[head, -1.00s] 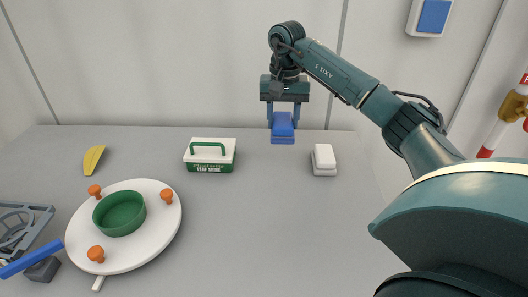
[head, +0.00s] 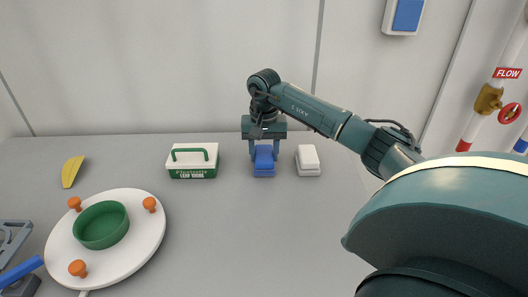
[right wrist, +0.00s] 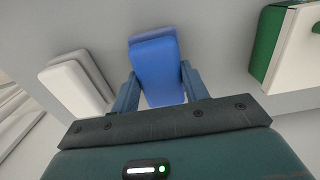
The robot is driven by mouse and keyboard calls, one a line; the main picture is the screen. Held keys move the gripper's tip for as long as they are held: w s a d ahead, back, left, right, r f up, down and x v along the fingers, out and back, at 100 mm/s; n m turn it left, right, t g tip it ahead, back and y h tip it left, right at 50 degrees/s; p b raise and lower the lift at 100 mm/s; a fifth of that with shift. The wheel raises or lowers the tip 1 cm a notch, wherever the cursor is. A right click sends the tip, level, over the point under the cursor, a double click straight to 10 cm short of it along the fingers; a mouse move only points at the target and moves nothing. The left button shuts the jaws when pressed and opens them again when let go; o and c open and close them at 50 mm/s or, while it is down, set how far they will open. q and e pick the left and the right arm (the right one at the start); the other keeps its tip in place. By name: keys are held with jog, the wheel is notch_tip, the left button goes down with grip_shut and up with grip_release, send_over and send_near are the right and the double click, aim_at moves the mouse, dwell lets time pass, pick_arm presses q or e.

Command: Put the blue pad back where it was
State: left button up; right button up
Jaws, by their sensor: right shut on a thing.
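The blue pad (head: 264,161) is between the fingers of my right gripper (head: 264,150), which is shut on it. It is upright, between the green and white box and the white pad, its bottom at about table level. I cannot tell whether it touches the table. In the right wrist view the blue pad (right wrist: 157,70) sits between both fingers (right wrist: 160,88). The white pad (head: 308,161), of similar shape, stands just right of it, apart; it also shows in the right wrist view (right wrist: 75,85). My left gripper is not in view.
The green and white box (head: 193,161) with a handle stands left of the blue pad. A white round board (head: 140,240) holds a green bowl (head: 101,225) and orange knobs. A yellow banana-shaped thing (head: 72,171) lies far left. The table's middle (head: 250,220) is clear.

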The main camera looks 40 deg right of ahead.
aim_at(264, 153)
jog(key=shift+f, duration=0.1)
jog(key=o, duration=0.5)
jog(key=shift+f, duration=0.1)
jog(key=o, duration=0.5)
jog(key=shift+c, duration=0.2)
notch_tip(264, 153, up, 12)
jog(key=shift+r+p, duration=0.2)
jog(key=shift+p, duration=0.15)
